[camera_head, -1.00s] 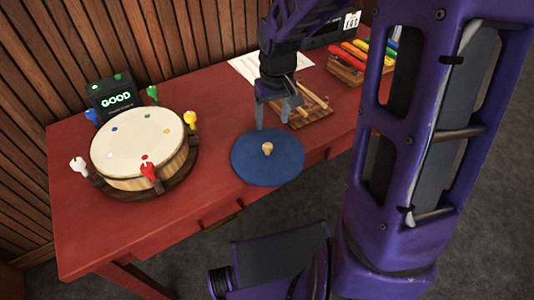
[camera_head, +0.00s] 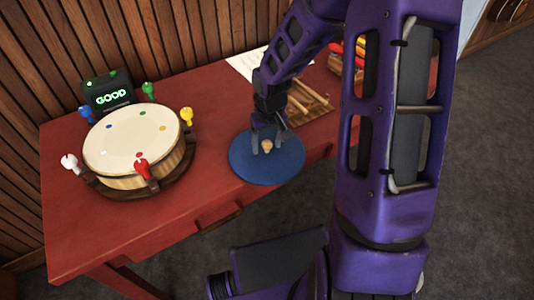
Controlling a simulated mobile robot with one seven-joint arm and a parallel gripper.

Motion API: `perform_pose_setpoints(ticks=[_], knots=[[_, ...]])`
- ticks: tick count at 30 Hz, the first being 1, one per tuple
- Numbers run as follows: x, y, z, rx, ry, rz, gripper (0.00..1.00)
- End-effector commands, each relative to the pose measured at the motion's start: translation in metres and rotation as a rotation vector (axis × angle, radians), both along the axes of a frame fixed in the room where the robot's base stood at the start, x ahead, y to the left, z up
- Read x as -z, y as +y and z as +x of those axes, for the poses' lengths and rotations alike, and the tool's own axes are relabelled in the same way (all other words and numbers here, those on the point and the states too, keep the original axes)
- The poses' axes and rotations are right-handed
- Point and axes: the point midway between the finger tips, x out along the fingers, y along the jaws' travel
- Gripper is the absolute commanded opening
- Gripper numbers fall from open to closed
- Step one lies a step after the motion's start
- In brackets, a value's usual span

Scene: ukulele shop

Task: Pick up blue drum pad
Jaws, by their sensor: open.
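The blue drum pad (camera_head: 266,173) is a flat round disc with a small wooden knob (camera_head: 267,146) at its middle. It lies on the red table near the front edge, right of the drum. My gripper (camera_head: 268,148) is open, pointing down over the pad, with its fingers on either side of the knob. I cannot tell whether the fingertips touch the pad or the knob. The far part of the pad is partly hidden behind the gripper.
A round drum (camera_head: 133,146) with several coloured pegs stands on the red table (camera_head: 130,232) at left. A wooden rack (camera_head: 310,101), white paper (camera_head: 243,66) and coloured sticks (camera_head: 348,48) lie behind and right.

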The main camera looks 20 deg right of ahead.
Motion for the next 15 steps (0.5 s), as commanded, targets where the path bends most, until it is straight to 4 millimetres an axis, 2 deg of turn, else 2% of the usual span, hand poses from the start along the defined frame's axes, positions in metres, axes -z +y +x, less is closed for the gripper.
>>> perform_pose_setpoints(ticks=[5, 15], knots=[[-0.0006, -0.0001, 0.0001, 0.000, 0.000, 0.000, 0.67], [-0.0008, -0.0001, 0.0001, 0.000, 0.000, 0.000, 0.06]])
